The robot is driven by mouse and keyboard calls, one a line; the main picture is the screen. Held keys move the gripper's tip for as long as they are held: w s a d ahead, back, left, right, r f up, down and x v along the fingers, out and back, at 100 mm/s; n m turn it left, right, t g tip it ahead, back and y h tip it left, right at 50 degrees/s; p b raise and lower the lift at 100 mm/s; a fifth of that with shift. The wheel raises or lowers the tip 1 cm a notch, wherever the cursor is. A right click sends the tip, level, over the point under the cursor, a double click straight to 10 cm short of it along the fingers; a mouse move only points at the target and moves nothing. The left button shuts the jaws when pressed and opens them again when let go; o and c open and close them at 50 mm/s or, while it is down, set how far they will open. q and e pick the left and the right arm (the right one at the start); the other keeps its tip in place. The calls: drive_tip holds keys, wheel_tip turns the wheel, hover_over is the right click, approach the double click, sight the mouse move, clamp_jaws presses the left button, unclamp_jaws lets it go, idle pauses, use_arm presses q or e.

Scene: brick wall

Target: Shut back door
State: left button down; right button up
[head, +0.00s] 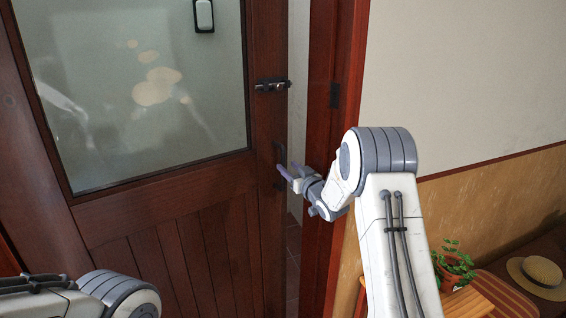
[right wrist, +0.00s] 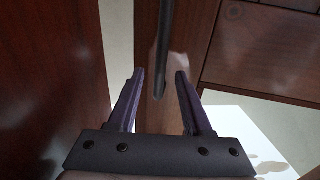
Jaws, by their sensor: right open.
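The back door (head: 190,205) is brown wood with a large frosted glass panel. It stands slightly ajar, with a narrow gap between its right edge and the red-brown door frame (head: 335,130). My right gripper (head: 286,172) is at the door's edge by the handle plate. In the right wrist view the gripper (right wrist: 159,76) is open, and a dark handle bar (right wrist: 164,45) reaches down between the fingertips in the picture; contact is unclear. My left gripper is out of view.
A potted plant (head: 455,265) stands on a small wooden stand at lower right, near my right arm. A straw hat (head: 538,277) lies on a bench farther right. The wall (head: 470,80) right of the frame is bare.

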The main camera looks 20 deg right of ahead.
sight(284, 163)
drive_tip(key=shift+w+a+p, duration=0.15)
drive_tip(key=shift+w+p, duration=0.1)
drive_tip(key=shift+w, duration=0.85)
drive_tip(key=shift+w+a+p, duration=0.1)
drive_tip(key=shift+w+p, duration=0.1)
drive_tip(key=shift+w, duration=0.9)
clamp_jaws()
